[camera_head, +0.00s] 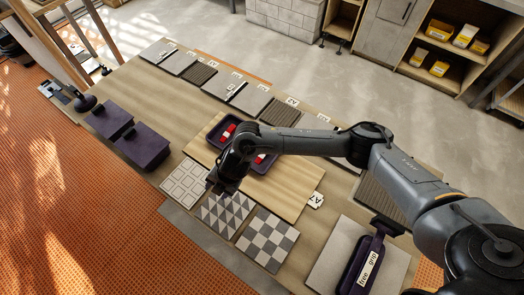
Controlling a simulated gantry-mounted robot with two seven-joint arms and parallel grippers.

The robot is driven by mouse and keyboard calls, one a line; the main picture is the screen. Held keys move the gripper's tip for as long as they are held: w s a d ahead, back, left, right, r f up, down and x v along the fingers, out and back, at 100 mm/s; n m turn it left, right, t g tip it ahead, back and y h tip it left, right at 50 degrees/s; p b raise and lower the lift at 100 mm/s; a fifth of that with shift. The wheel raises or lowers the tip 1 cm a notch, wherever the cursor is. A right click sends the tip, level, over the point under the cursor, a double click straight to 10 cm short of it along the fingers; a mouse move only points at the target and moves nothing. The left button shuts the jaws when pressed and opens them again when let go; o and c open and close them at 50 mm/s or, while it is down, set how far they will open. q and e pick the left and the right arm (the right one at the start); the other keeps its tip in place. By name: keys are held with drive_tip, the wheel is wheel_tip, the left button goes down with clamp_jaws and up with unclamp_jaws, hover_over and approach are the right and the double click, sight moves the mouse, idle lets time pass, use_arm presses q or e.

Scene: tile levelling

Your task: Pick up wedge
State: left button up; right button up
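Small red pieces, which look like the wedges (229,131), lie in a dark purple tray (268,166) on a light wooden board. My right arm crosses over the tray and hides much of it. My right gripper (217,187) points down near the tray's lower left side, above the board's edge and the patterned tiles. Its fingers are dark and small, and I cannot tell whether they are open or hold anything. My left gripper (84,104) appears as a dark shape at the table's far left end, away from the tray; its fingers are not clear.
Patterned tiles (267,241) line the table's front edge; grey and dark tiles (200,73) line the back. Two dark purple boxes (142,145) stand at left. A purple tool labelled "free grip" (366,264) lies on a pale tile at right. Bare tabletop (165,105) shows left of the board.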

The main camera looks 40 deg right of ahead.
drive_tip(key=w+d+r, duration=0.1)
drive_tip(key=d, duration=0.2)
drive_tip(key=w+d+r+h, duration=0.1)
drive_tip(key=d, duration=0.3)
drive_tip(key=w+d+r+g+h, duration=0.1)
drive_tip(key=d, duration=0.3)
drive_tip(key=shift+w, duration=0.1)
drive_tip(key=d+r+m+g+h, duration=0.2)
drive_tip(key=d+r, duration=0.3)
drive_tip(key=d, duration=0.7)
drive_tip(key=f, duration=0.2)
drive_tip(key=f+b, duration=0.1)
drive_tip(key=f, duration=0.1)
drive_tip(key=shift+w+d+f, duration=0.15)
drive_tip(key=shift+w, duration=0.05)
drive_tip(key=shift+s+f+b, duration=0.1)
drive_tip(key=shift+f+b, duration=0.65)
drive_tip(key=shift+f, duration=2.05)
clamp_jaws()
